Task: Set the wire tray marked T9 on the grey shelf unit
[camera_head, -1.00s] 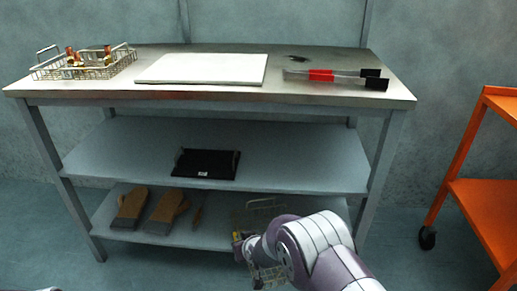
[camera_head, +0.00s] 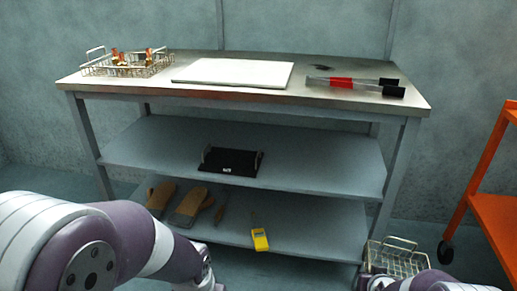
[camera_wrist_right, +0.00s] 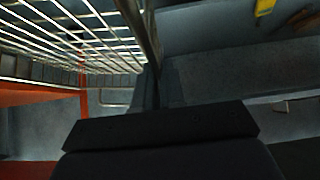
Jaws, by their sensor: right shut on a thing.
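A wire tray (camera_head: 402,258) hangs at the lower right in the head view, in front of the right leg of the grey shelf unit (camera_head: 250,158). My right gripper (camera_wrist_right: 160,85) is shut on it; in the wrist view the wire mesh (camera_wrist_right: 70,35) fills the upper left beside the dark fingers. No marking is readable on it, and its bottom is cut off or hidden by my right arm. My left arm enters at the lower left; its hand end (camera_head: 205,272) is small and dark, and its jaws cannot be made out.
The middle shelf holds a black tray (camera_head: 232,161). The bottom shelf holds gloves (camera_head: 188,203) and a yellow device (camera_head: 260,239). An orange cart (camera_head: 495,215) stands right.

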